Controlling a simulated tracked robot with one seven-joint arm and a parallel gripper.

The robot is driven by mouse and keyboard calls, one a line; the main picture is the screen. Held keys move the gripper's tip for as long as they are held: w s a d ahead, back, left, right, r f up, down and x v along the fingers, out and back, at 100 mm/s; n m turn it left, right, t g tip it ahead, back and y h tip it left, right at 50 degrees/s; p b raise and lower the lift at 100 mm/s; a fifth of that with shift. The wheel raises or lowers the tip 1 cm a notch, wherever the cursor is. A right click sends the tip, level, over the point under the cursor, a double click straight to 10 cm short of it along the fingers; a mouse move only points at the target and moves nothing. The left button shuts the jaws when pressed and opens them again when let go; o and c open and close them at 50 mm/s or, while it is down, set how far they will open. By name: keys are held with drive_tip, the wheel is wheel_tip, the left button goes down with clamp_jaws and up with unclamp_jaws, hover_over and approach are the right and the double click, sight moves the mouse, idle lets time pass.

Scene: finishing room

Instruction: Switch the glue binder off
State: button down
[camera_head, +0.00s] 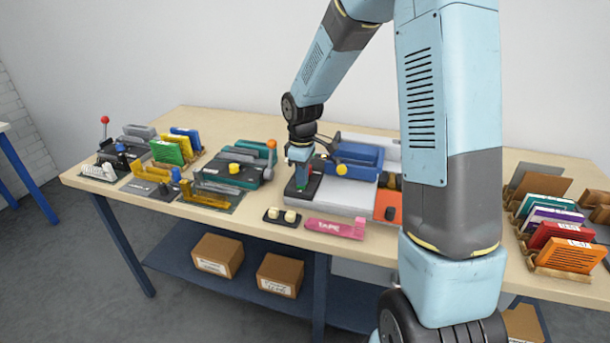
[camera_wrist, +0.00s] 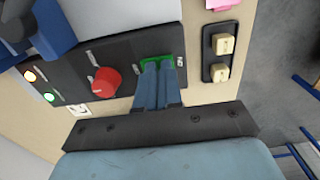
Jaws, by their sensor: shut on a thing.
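The machine that looks like the glue binder (camera_head: 335,196) is pale grey with a blue clamp part (camera_head: 362,157), in the middle of the table. Its black control panel (camera_wrist: 120,55) shows in the wrist view with a red knob (camera_wrist: 107,81), a pale lit lamp (camera_wrist: 30,75), a green lamp (camera_wrist: 49,97) and a green switch (camera_wrist: 155,58). My gripper (camera_wrist: 161,66) has its fingers close together on the green switch, covering part of it. In the head view my gripper (camera_head: 300,173) points down at the panel's front left.
A block with two cream buttons (camera_head: 282,216) and a pink tape box (camera_head: 335,228) lie in front of the panel. Other binding machines (camera_head: 240,168) stand at left. Racks of coloured books (camera_head: 555,230) stand at right. Cardboard boxes (camera_head: 218,254) are on the shelf below.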

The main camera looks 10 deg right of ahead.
drive_tip(key=shift+s+a+f, duration=0.15)
drive_tip(key=shift+s+f, duration=0.2)
drive_tip(key=shift+s, duration=0.1)
wheel_tip(320, 180, up, 15)
drive_tip(key=shift+w+f, duration=0.2)
drive_tip(key=shift+w, duration=0.2)
drive_tip(key=s+d+r+m+t, duration=0.2)
drive_tip(key=s+d+r+m, duration=0.1)
drive_tip(key=s, duration=0.6)
drive_tip(key=s+d+r+m+t, duration=0.1)
drive_tip(key=s+d+r+m, duration=0.1)
drive_tip(key=s+m, duration=0.3)
drive_tip(key=s+d+r+m+t, duration=0.2)
drive_tip(key=s+d+r+m, duration=0.1)
drive_tip(key=s, duration=0.9)
wheel_tip(320, 180, up, 2)
drive_tip(key=shift+s+d+r+m+t, duration=0.1)
drive_tip(key=shift+s+d+m+t, duration=0.2)
drive_tip(key=shift+s+d+m, duration=0.15)
drive_tip(key=shift+a, duration=0.1)
